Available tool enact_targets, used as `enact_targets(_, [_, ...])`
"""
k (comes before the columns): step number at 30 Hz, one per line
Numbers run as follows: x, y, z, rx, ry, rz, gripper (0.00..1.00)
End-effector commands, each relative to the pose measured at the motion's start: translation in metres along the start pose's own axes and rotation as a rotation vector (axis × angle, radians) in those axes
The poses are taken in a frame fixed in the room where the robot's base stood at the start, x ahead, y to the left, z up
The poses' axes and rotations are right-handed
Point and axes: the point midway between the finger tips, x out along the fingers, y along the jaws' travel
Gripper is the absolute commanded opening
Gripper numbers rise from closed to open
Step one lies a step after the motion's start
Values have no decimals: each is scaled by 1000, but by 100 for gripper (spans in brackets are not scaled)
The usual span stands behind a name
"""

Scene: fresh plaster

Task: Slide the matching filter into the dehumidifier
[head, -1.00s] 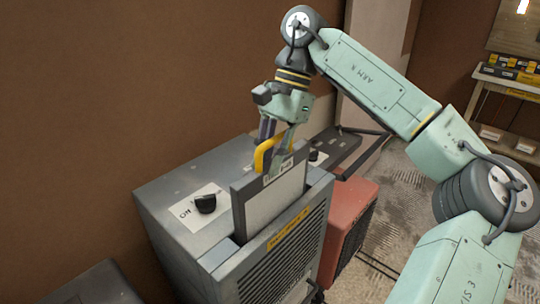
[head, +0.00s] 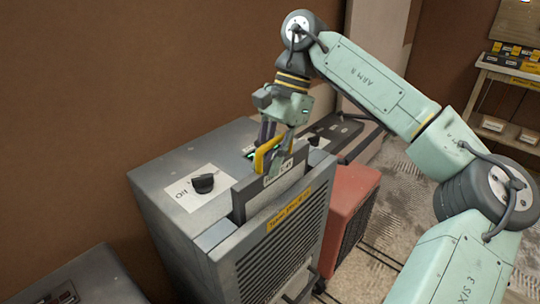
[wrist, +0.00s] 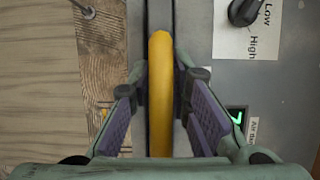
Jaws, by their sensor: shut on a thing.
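The dehumidifier (head: 275,240) is a grey box with a vented front and a yellow label (head: 289,208), too small to read surely. The filter (head: 268,193), a dark-framed panel with a pale label on its top edge, stands upright in the top slot, its upper part still above the casing. My gripper (head: 273,152) is shut on the filter's yellow handle (head: 258,158). In the wrist view the handle (wrist: 160,80) runs between the purple finger pads of my gripper (wrist: 160,100). The slot's inside is hidden.
A dark knob (head: 203,183) on a white plate sits on the casing's top, left of the filter. A small display (wrist: 237,118) shows a green mark. A red unit (head: 350,205) stands right of the dehumidifier. A shelf (head: 510,80) is at the far right.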

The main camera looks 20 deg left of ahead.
Motion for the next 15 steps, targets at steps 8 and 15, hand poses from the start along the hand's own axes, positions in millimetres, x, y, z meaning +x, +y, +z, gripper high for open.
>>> enact_targets(8, [17, 0, -7, 0, 1, -1, 0])
enact_targets(15, [31, 0, -13, -1, 0, 0, 0])
